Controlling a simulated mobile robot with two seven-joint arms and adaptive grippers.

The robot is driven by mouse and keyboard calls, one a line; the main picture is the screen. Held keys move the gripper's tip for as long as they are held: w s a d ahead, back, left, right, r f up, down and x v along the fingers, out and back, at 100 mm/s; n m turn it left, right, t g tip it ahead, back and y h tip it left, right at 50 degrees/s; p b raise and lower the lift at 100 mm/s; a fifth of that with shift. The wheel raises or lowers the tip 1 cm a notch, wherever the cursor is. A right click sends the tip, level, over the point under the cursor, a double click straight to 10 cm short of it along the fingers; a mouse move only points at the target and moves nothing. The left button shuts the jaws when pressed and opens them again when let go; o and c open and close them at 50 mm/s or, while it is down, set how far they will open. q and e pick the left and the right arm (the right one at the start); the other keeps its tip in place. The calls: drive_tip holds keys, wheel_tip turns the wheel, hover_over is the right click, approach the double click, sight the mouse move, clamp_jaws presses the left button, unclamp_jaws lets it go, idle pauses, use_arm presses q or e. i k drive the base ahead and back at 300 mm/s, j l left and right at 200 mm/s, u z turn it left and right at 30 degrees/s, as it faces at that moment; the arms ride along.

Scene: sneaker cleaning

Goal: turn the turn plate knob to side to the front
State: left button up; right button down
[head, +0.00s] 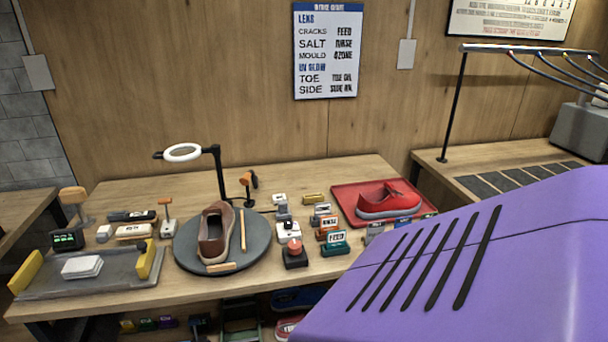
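The turn plate (188,254) is a round dark grey disc on the wooden table, left of centre in the head view. A brown shoe with a pale sole (210,247) stands on it. A short tan bar (221,267) sits at the plate's front rim. A thin orange-tan stick (243,230) lies on the plate right of the shoe. A red round knob on a dark base (292,245) stands just right of the plate. I cannot tell which of these small parts is the plate's knob. Neither of my grippers is in view.
A grey tray with yellow ends (110,279) lies left of the plate. A ring lamp (183,153) stands behind it. Several small labelled blocks (335,238) stand to the right. The front right is blocked from view.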

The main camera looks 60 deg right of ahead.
sight(294, 246)
drive_tip(key=z, duration=1.55)
